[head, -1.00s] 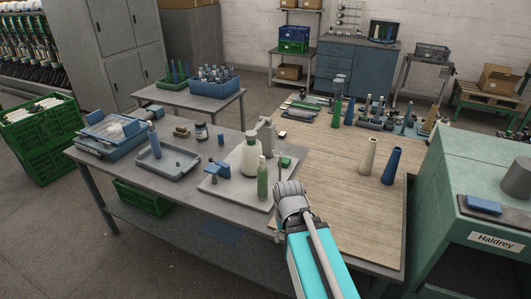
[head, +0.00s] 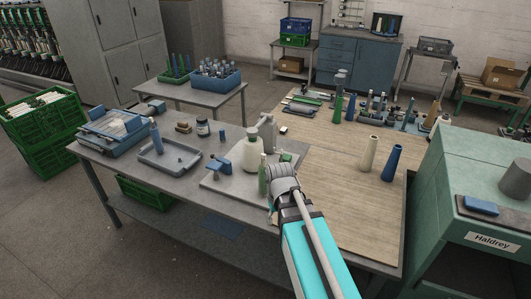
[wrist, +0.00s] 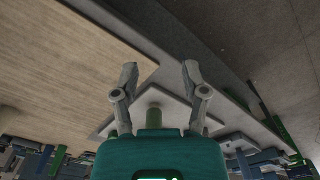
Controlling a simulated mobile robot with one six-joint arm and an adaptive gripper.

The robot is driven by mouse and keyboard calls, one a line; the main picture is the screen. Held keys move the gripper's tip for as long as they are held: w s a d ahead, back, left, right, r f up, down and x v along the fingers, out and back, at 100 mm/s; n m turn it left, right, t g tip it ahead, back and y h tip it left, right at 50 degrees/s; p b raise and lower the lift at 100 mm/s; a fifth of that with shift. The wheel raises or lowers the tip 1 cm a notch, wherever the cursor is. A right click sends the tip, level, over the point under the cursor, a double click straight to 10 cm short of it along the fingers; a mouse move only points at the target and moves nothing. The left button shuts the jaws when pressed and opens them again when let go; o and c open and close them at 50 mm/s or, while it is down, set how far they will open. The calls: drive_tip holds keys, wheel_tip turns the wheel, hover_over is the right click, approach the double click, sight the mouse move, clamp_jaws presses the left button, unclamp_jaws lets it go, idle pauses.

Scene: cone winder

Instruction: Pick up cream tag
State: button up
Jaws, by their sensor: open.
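I cannot make out the cream tag with certainty. A small pale block (head: 283,129) lies at the left edge of the wooden board in the head view, too small to identify. My gripper (wrist: 160,72) shows open and empty in the wrist view, its two fingers spread apart. In the head view my arm's wrist hides its fingers, over the front right of the light grey board (head: 214,184).
A blue clamp-like part (head: 219,166) and a grey tray (head: 158,163) lie left. A cream cone (head: 370,153) and a blue cone (head: 392,162) stand right. The front of the wooden board (head: 355,215) is clear.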

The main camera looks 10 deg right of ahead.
drive_tip(key=w+r+n+p, duration=0.9)
drive_tip(key=w+r+p, duration=1)
drive_tip(key=w, duration=0.6)
drive_tip(key=shift+w+r, duration=0.15)
drive_tip(key=shift+r, duration=0.65)
drive_tip(key=b, duration=0.8)
hover_over(263, 155)
wheel_tip(263, 155, down, 9)
drive_tip(key=shift+w+r, duration=0.1)
drive_tip(key=shift+r, duration=0.05)
drive_tip(key=shift+b, duration=0.3)
drive_tip(key=shift+w+d+f+b, duration=0.1)
drive_tip(key=shift+d+f+b, duration=0.05)
drive_tip(key=shift+f+b, duration=2.4)
drive_tip(key=c, duration=0.8)
